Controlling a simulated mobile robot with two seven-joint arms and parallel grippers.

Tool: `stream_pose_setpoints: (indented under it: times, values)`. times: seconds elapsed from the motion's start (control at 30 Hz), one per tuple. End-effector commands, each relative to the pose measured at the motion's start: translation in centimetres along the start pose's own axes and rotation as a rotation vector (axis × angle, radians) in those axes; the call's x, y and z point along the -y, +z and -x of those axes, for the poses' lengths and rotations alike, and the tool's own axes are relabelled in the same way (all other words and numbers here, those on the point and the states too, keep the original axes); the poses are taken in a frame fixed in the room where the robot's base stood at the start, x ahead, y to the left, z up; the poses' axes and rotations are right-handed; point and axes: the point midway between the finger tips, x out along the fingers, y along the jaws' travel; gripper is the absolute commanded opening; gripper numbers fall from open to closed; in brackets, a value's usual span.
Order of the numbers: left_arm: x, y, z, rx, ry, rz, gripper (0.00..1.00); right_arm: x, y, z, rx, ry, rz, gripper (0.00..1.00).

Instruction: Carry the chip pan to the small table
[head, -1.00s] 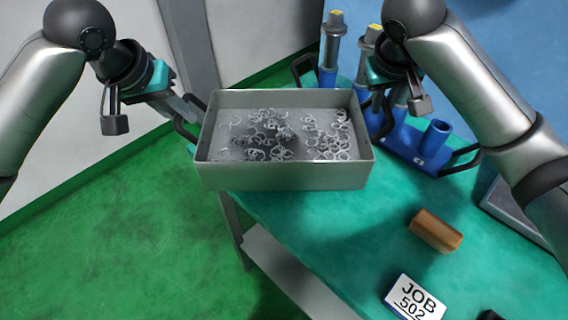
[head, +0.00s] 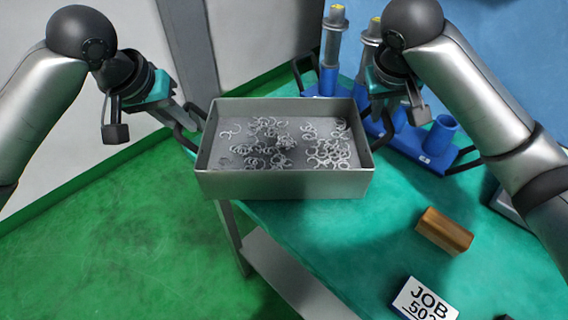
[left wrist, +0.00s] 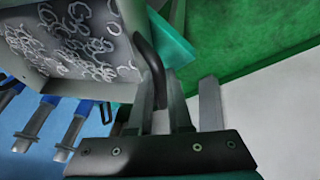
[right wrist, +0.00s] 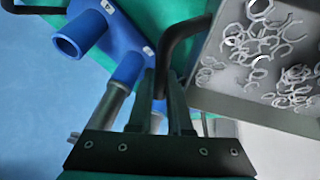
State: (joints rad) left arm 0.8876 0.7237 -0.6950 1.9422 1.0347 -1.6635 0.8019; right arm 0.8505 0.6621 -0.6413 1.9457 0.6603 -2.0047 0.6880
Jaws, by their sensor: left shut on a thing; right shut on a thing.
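The chip pan (head: 284,184) is a grey rectangular tray with several curled metal chips in it. It is in the middle of the head view, over the left end of the green-topped table. My left gripper (head: 185,120) is shut on the dark handle at the pan's left end; the left wrist view shows that handle (left wrist: 153,62) between the fingers. My right gripper (head: 385,112) is shut on the handle at the right end, and the right wrist view shows this handle (right wrist: 172,45) between the fingers. I cannot make out the small table for certain.
The green-topped table (head: 350,235) holds a blue rack (head: 425,150) with upright tools, close to my right gripper. A brown block (head: 444,231) and a JOB 502 sign (head: 425,299) lie nearer. Green floor (head: 110,235) is clear at left.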

Motion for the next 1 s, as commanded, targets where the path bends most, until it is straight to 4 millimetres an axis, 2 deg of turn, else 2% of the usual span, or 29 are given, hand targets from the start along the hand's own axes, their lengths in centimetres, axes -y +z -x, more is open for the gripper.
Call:
stream_pose_setpoints:
  times: [0.27,0.3,0.53,0.83,1.0]
  values:
    - [0.2,0.1,-0.7,-0.01,0.0,0.001,0.0,0.0,0.2,-0.8,-0.008,0.003,-0.005,0.0]
    - [0.3,0.3,-0.8,0.0,-0.003,0.002,0.22,0.1,0.3,-0.8,0.001,0.003,-0.002,0.22]
    - [0.2,0.3,-0.8,0.0,-0.002,0.001,0.47,0.1,0.3,-0.8,0.0,0.001,-0.001,0.47]
    - [0.2,0.3,-0.5,-0.002,0.0,0.0,0.47,0.2,0.3,-0.8,0.0,0.0,0.0,0.47]
    - [0.2,0.2,1.8,-0.006,0.0,-0.001,0.47,0.2,0.3,-0.8,0.0,0.0,0.0,0.47]
